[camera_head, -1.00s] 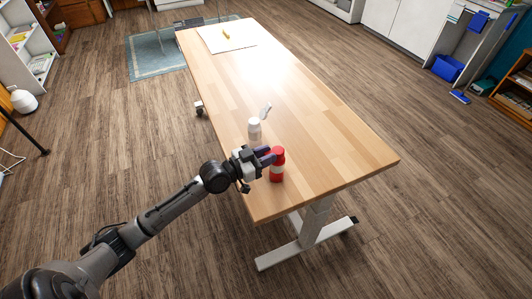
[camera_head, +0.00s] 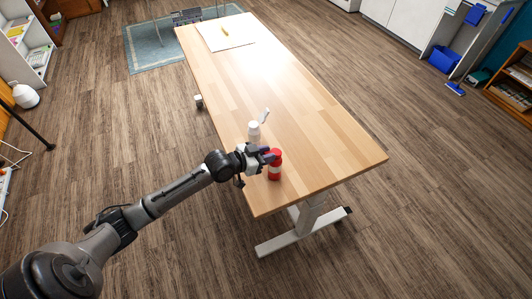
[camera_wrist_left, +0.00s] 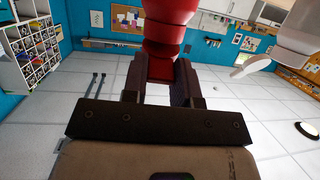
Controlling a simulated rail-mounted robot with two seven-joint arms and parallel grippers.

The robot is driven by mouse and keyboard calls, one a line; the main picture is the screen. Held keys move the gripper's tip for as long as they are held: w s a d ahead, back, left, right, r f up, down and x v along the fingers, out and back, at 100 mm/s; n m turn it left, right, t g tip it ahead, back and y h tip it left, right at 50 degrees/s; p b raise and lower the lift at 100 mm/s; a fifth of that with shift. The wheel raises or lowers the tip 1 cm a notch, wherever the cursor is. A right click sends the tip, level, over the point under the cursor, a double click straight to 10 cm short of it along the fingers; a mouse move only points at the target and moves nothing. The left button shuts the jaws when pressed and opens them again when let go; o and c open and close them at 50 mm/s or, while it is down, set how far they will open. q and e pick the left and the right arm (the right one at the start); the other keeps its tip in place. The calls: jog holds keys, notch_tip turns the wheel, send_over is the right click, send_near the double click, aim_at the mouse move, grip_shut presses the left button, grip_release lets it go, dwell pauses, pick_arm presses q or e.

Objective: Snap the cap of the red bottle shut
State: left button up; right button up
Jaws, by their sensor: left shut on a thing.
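The red bottle (camera_head: 274,173) with a pale band stands upright near the table's front left edge. My left gripper (camera_head: 267,156) is shut on its upper part from the left side. In the left wrist view the red bottle (camera_wrist_left: 168,35) reaches down from the top edge to between the two fingers (camera_wrist_left: 162,80). The state of its cap is not clear, since the fingers cover part of the top. My right gripper is in no view.
A white bottle (camera_head: 254,131) with its cap tilted up stands just behind the red one; it also shows in the left wrist view (camera_wrist_left: 294,28). A pale board (camera_head: 224,36) with a yellow item lies at the table's far end. The wooden table (camera_head: 305,120) is clear to the right.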

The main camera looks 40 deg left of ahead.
pick_arm(q)
jog(key=o, duration=0.9)
jog(key=shift+o, duration=0.2)
jog(key=shift+s, duration=0.1)
jog(key=b+v, duration=0.2)
jog(key=v, duration=1.1)
jog(key=shift+s+a+b, duration=0.15)
jog(key=shift+s+b, duration=0.15)
jog(key=shift+b, duration=0.1)
jog(key=shift+r, duration=0.1)
